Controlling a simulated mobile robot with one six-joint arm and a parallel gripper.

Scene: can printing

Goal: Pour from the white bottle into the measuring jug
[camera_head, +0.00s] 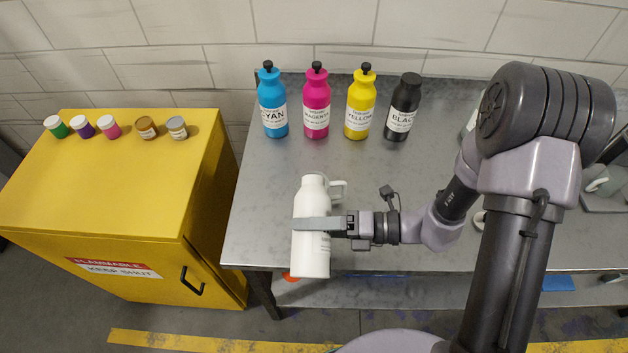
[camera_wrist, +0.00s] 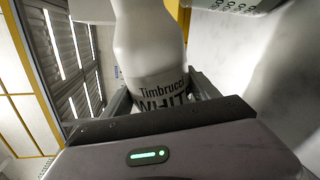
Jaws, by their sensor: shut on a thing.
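The white bottle (camera_head: 311,250) is in my gripper (camera_head: 312,224), over the front part of the grey table. The fingers are shut around its body from the right. In the wrist view the bottle (camera_wrist: 150,45) shows its "Timbrucci WHITE" label between the fingers, and its top is out of frame. In the head view a pale looped handle (camera_head: 339,188) shows right of the bottle's upper end. It seems to belong to the measuring jug, whose body I cannot clearly tell apart from the bottle. No pouring stream is visible.
Cyan (camera_head: 272,104), magenta (camera_head: 316,104), yellow (camera_head: 360,106) and black (camera_head: 403,108) bottles stand along the table's back. A yellow cabinet (camera_head: 110,190) at left bears several small jars. The grey table (camera_head: 268,190) is bare around the left edge. My arm hides much of its right part.

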